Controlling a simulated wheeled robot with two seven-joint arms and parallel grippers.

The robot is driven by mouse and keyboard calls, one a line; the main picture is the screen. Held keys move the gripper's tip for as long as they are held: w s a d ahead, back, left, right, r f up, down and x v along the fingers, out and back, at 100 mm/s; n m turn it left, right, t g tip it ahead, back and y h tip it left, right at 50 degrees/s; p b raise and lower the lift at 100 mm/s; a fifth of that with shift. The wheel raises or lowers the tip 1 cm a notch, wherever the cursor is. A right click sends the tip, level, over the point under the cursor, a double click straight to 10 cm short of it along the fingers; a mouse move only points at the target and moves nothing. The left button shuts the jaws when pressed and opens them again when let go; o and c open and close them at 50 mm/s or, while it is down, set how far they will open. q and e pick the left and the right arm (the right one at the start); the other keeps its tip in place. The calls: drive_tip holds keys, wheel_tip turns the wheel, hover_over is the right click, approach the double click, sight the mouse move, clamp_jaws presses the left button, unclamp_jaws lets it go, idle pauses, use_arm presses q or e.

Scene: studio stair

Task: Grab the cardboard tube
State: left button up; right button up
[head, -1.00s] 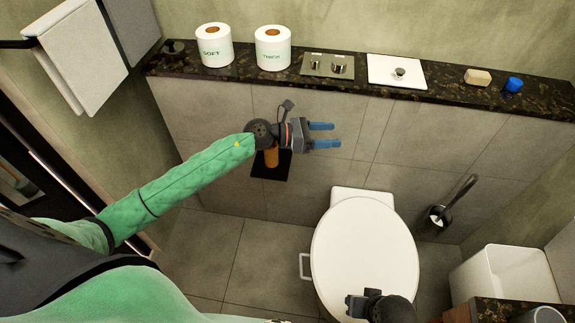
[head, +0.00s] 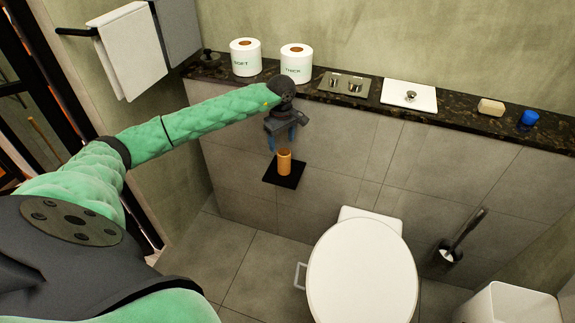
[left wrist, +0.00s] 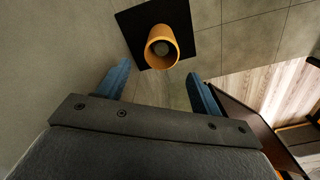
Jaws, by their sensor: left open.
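The cardboard tube (head: 284,162) is a short brown cylinder standing upright on a small black wall shelf (head: 270,178) below the stone ledge. In the left wrist view the tube (left wrist: 162,48) shows its open end, between and beyond the fingers. My left gripper (head: 287,140) points down above the tube, its blue fingers apart, with nothing between them. In the left wrist view the left gripper (left wrist: 160,88) has the tube ahead of its fingertips. My right gripper is not in view.
Two toilet rolls (head: 245,57) (head: 296,62), a flush plate (head: 343,88), a white plate with a knob (head: 409,96), a soap (head: 491,107) and a blue cap (head: 529,118) line the ledge. A toilet (head: 362,270) and brush (head: 462,236) stand below.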

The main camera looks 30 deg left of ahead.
sight(284, 155)
use_arm(q)
wheel_tip(284, 155, down, 2)
drive_tip(key=shift+d+f, duration=0.1)
drive_tip(key=shift+d, duration=0.05)
drive_tip(key=f+p, duration=0.1)
drive_tip(key=f, duration=0.1)
drive_tip(key=d+f+p, duration=0.1)
drive_tip(key=f, duration=0.1)
drive_tip(key=shift+s+f, duration=0.2)
drive_tip(key=shift+f, duration=0.25)
drive_tip(key=c, duration=1)
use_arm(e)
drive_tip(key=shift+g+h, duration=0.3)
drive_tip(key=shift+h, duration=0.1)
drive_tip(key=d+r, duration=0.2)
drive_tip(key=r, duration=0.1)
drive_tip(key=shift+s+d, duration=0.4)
use_arm(q)
drive_tip(key=shift+c, duration=0.2)
